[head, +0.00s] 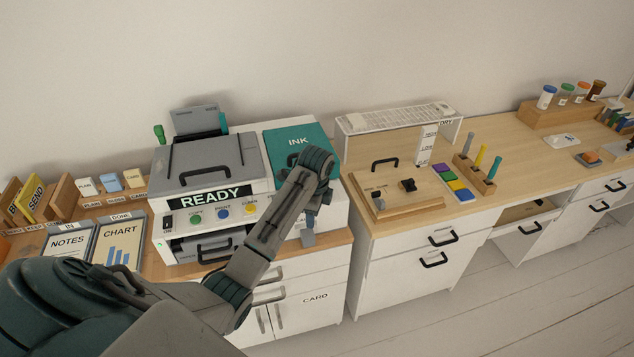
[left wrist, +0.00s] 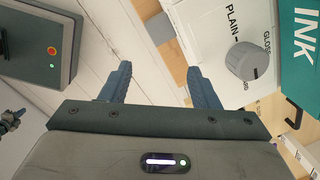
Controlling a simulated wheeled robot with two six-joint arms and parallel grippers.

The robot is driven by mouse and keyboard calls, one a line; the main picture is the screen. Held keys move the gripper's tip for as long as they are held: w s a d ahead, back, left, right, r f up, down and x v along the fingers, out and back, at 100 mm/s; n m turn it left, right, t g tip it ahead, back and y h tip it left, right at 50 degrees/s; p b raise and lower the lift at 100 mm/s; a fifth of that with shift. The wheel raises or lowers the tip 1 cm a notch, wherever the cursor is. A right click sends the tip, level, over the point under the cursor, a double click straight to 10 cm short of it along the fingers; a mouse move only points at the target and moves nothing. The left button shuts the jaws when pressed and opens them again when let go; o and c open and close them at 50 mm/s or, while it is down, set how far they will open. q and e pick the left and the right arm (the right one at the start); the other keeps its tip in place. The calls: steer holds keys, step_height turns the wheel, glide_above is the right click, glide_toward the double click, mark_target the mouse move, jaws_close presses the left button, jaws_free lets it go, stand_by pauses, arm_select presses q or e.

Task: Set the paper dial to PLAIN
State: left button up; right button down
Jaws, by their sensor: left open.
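The paper dial (left wrist: 247,61) is a round grey knob on the white printer front in the left wrist view. The words PLAIN, GLOSS and a partly hidden word ending in ARD stand around it. In the head view my left arm hides the dial. The printer (head: 205,170) has a READY display (head: 211,197). My left gripper (left wrist: 160,78) is open and empty, with the dial beyond its right finger, not between the fingers; it also shows in the head view (head: 308,228) at the printer's right front.
The teal INK cover (head: 290,143) is above the dial. Coloured buttons (head: 223,212) and a paper tray (head: 210,247) are on the printer's front. A wooden board with a black handle (head: 385,164) lies on the desk at right. The floor before the cabinets is clear.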

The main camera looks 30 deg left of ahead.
arm_select(q)
steer(key=w+a+r+m+h, duration=0.1)
steer(key=w+a+r+m, duration=0.4)
steer(key=w+r, duration=0.5)
steer(key=shift+g, duration=0.4)
steer(key=f+p, duration=0.1)
steer(key=f, duration=0.1)
steer(key=s+f+p, duration=0.1)
steer(key=f, duration=0.2)
steer(key=f+p, duration=0.1)
steer(key=f, duration=0.2)
steer(key=shift+s+d, duration=0.1)
steer(key=shift+s, duration=0.05)
steer(key=shift+f, duration=0.55)
steer(key=c, duration=1)
